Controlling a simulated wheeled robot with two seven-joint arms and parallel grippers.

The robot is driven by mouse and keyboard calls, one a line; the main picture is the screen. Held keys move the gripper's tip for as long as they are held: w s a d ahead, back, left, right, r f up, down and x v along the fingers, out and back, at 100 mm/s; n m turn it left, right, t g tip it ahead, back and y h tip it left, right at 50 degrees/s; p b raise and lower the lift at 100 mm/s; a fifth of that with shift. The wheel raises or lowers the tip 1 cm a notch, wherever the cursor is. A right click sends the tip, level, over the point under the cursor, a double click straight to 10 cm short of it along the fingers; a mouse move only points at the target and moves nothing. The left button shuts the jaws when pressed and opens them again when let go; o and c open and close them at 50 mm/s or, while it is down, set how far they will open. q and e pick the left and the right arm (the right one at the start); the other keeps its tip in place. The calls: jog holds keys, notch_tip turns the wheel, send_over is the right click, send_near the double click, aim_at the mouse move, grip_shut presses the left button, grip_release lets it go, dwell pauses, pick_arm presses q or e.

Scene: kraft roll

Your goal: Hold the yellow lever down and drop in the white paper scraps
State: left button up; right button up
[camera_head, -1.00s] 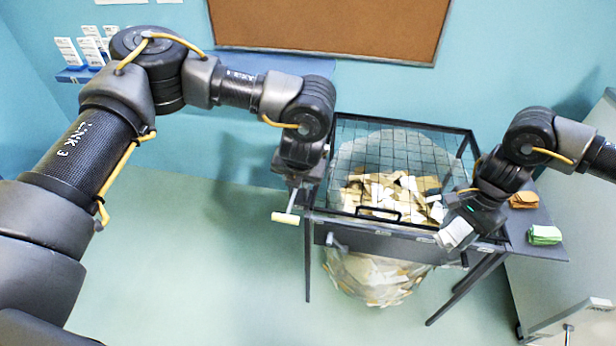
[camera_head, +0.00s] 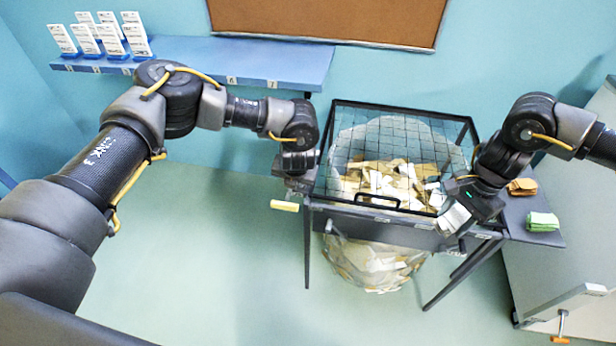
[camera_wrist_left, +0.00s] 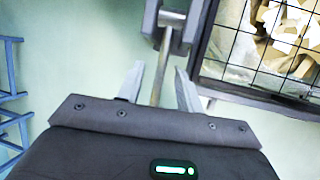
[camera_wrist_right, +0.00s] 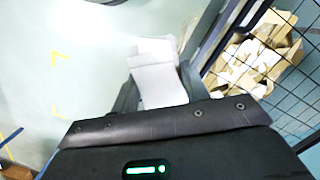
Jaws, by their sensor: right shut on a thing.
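The yellow lever (camera_head: 285,206) sticks out at the left side of the mesh-topped stand. My left gripper (camera_head: 297,184) is just above it. In the left wrist view its fingers (camera_wrist_left: 160,88) are open, with the lever's metal rod (camera_wrist_left: 160,75) between them; the yellow end is hidden there. My right gripper (camera_head: 458,222) is shut on a white paper stack (camera_wrist_right: 158,75) at the stand's front right. The mesh lid (camera_head: 400,150) covers a clear bag (camera_head: 375,258) with white and brown scraps (camera_head: 395,183) in it.
A side shelf (camera_head: 548,238) at the right holds a green bundle (camera_head: 542,221) and a brown one (camera_head: 522,186). A blue wall shelf (camera_head: 240,62) with white cards (camera_head: 100,35) is at the back left. A grey cabinet (camera_head: 570,275) stands at the right.

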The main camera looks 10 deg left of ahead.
pick_arm(q)
jog(key=shift+c, duration=0.5)
grip_shut()
jog(key=shift+f, duration=0.1)
